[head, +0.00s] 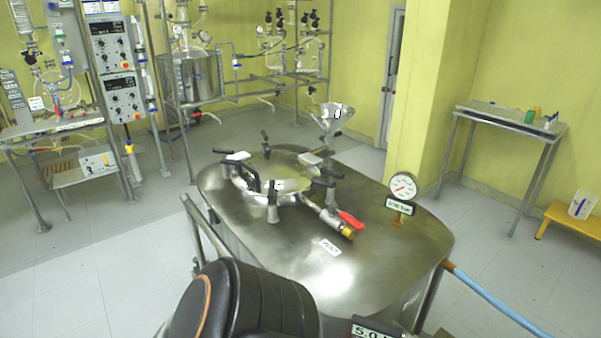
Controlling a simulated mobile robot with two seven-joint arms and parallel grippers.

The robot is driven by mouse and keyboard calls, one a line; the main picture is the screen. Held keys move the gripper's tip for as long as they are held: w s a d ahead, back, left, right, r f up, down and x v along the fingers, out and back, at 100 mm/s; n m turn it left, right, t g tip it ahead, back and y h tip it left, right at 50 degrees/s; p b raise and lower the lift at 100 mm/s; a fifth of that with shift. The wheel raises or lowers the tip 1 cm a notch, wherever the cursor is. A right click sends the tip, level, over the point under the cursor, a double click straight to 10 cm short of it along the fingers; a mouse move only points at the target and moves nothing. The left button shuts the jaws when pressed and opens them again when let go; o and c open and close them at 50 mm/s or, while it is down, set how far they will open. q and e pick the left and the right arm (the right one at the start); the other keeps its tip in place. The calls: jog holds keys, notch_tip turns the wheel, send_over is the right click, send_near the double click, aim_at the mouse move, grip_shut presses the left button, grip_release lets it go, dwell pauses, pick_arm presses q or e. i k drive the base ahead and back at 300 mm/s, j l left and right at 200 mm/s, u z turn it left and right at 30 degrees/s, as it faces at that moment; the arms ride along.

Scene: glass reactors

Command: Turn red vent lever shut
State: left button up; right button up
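The red vent lever (351,219) sits on a short metal valve pipe (323,215) on top of the steel vessel (270,280). The lever lies roughly in line with the pipe, pointing to the lower right. The pipe ends in a brass-coloured fitting (347,231). A white label (329,247), which seems to read VENT, lies on the lid just in front. Neither of my grippers is in view. A dark rounded part, apparently one of my arm links, fills the bottom centre and hides the vessel's near edge.
A round hatch (272,178) with black-handled clamps stands left of the lever. A pressure gauge (402,187) rises to its right, and a metal funnel (332,118) stands behind. A blue hose (500,303) leaves at right. The lid between lever and gauge is clear.

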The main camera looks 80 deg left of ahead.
aim_at(332, 208)
jog(key=u, duration=1.3)
